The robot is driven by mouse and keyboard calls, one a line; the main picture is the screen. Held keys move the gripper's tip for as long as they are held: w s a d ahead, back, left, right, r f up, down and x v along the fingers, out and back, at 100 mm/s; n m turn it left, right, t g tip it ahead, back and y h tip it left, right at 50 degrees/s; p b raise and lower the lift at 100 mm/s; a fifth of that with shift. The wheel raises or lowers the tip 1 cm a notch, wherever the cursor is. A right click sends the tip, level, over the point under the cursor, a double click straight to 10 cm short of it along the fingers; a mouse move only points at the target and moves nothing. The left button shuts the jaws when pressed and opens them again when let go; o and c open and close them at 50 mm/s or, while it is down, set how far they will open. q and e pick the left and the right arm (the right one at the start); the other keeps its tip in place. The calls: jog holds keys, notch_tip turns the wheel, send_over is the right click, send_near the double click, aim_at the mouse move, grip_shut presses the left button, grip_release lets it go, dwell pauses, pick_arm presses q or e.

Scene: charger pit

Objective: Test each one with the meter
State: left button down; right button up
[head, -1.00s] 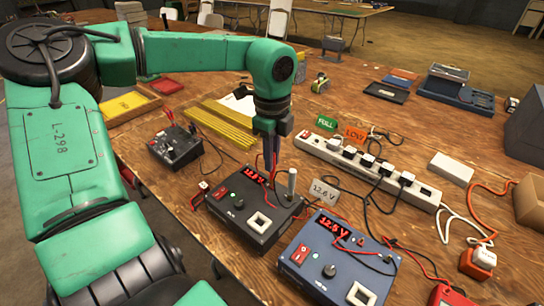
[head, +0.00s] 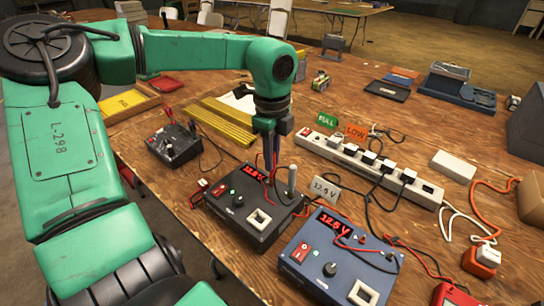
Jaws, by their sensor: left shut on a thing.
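My left gripper (head: 270,160) points down over the back of the black charger box (head: 252,222). It is shut on a slim thing, mostly hidden between the fingers; a red lead runs close by. The black box has a lit red display, a green light and a white-framed socket. A pale upright cylinder (head: 292,179) stands at its back right. The blue charger box (head: 330,268) stands in front to the right, with a lit red display, red switch and knob. A red device (head: 452,296), possibly the meter, is cut off at the lower right. My right gripper is not in view.
A white power strip (head: 370,170) with several plugs, and FULL (head: 327,121) and LOW (head: 357,132) signs, lie behind. Another dark box (head: 174,143) and yellow strips (head: 222,122) are left. Loose cables cross the table.

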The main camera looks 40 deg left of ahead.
pick_arm(q)
jog(key=shift+f+b, duration=0.3)
jog(key=shift+b, duration=0.05)
dwell(0.6)
jog(key=shift+c, duration=2.1)
grip_release()
jog(key=shift+r+p, duration=2.5)
jog(key=shift+r, duration=1.3)
